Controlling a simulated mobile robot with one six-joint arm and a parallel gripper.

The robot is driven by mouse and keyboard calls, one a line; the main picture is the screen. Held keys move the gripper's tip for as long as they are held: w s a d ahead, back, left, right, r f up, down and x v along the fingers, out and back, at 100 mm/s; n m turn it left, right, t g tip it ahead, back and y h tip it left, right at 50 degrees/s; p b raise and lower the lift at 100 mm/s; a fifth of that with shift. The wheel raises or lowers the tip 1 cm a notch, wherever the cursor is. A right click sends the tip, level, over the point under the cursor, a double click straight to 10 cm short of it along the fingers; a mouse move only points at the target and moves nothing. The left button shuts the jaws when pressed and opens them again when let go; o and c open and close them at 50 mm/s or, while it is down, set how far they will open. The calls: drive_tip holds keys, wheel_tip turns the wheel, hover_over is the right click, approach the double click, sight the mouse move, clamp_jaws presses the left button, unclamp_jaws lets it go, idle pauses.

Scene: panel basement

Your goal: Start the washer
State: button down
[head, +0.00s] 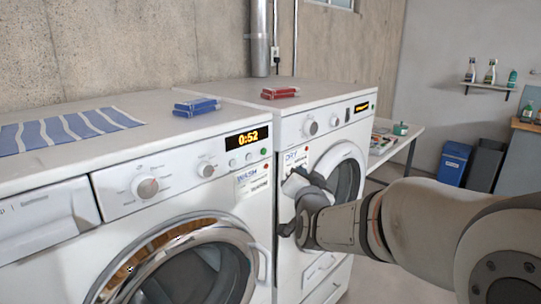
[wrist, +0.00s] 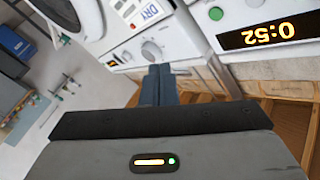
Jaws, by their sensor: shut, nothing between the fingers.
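The washer (head: 120,215) is the white machine on the left, with a WASH label (head: 252,179). Its display (head: 248,138) is lit and reads 0:52; in the wrist view the display (wrist: 262,32) appears upside down. A row of small round buttons sits below the display, with a green one (head: 264,151) at the right end; a green button also shows in the wrist view (wrist: 216,13). The round washer door (head: 185,280) is partly cut off and appears closed. My gripper (wrist: 160,72) is shut and empty. In the head view it is near the dryer front, right of the WASH label, apart from the buttons.
The dryer (head: 290,240) stands right beside the washer. A table (head: 405,143) and a blue bin (head: 453,163) stand farther right.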

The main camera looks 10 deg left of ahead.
sight(264, 152)
drive_tip(key=shift+w+a+r+m+t, duration=0.4)
drive_tip(key=shift+a+r+t, duration=0.1)
drive_tip(key=shift+r+t, duration=0.2)
drive_tip(key=w+a+p, duration=0.3)
drive_tip(key=w+a, duration=0.2)
drive_tip(key=a, duration=0.2)
drive_tip(key=shift+w, duration=0.2)
drive_tip(key=shift+w+a+f+b, duration=0.1)
drive_tip(key=shift+b, duration=0.2)
idle(1.7)
drive_tip(key=shift+w+a, duration=0.2)
